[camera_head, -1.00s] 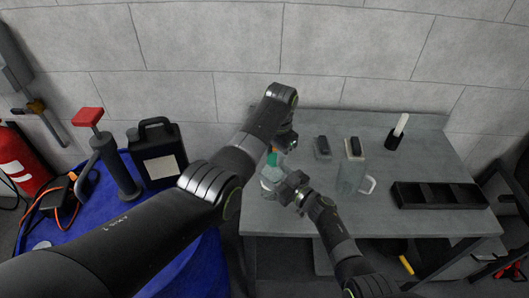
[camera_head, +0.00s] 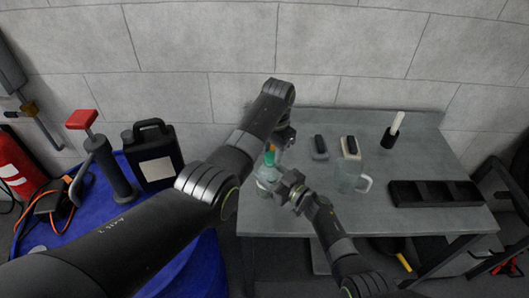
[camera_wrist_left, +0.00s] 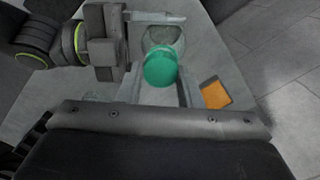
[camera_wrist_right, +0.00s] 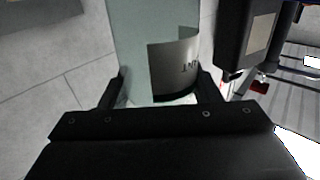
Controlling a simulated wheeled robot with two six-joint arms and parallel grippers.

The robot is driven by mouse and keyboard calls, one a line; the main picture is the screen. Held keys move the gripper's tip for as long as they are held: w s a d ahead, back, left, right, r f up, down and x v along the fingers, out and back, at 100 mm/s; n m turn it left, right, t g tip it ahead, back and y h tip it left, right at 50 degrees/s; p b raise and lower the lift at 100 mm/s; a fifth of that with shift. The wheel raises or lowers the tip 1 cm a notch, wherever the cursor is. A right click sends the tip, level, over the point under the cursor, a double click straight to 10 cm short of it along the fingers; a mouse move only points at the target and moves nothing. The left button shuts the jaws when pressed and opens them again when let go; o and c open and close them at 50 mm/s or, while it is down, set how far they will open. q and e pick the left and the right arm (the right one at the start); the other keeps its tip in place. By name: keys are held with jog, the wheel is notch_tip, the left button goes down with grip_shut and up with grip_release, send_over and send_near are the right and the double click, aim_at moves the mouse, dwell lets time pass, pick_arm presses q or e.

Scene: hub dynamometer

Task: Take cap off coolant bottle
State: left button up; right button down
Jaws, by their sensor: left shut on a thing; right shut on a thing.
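The coolant bottle (camera_head: 266,181) is translucent and pale, with a green cap (camera_head: 270,157), and is at the left end of the grey table. My left gripper (camera_wrist_left: 158,88) is shut on the green cap from above. The cap also shows between its fingers in the left wrist view (camera_wrist_left: 161,67). My right gripper (camera_wrist_right: 160,95) is shut on the bottle body, whose printed label (camera_wrist_right: 175,65) faces its camera. My arms hide part of the bottle in the head view. I cannot tell whether the cap still touches the bottle neck.
A black jug (camera_head: 155,157) stands on a blue drum (camera_head: 185,262) at left.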

pick_arm(q)
jog(key=shift+s+d+r, duration=0.1)
jog(key=shift+d+r, duration=0.5)
jog(key=shift+r, duration=0.05)
grip_shut()
pick_arm(e)
jog(key=shift+s+a+f, duration=0.25)
jog(key=shift+s, duration=0.05)
pick_arm(q)
jog(key=shift+s, duration=0.1)
grip_release()
pick_arm(e)
jog(key=shift+d, duration=0.15)
pick_arm(q)
jog(key=shift+a, duration=0.2)
jog(key=shift+s+r, duration=0.1)
jog(key=shift+r, duration=1.75)
pick_arm(e)
jog(key=shift+d, duration=0.1)
jog(key=c, duration=0.8)
grip_release()
pick_arm(q)
jog(key=shift+d+f, duration=0.1)
pick_arm(e)
jog(key=o, duration=0.4)
jog(key=shift+w, duration=0.2)
jog(key=shift+r, duration=0.1)
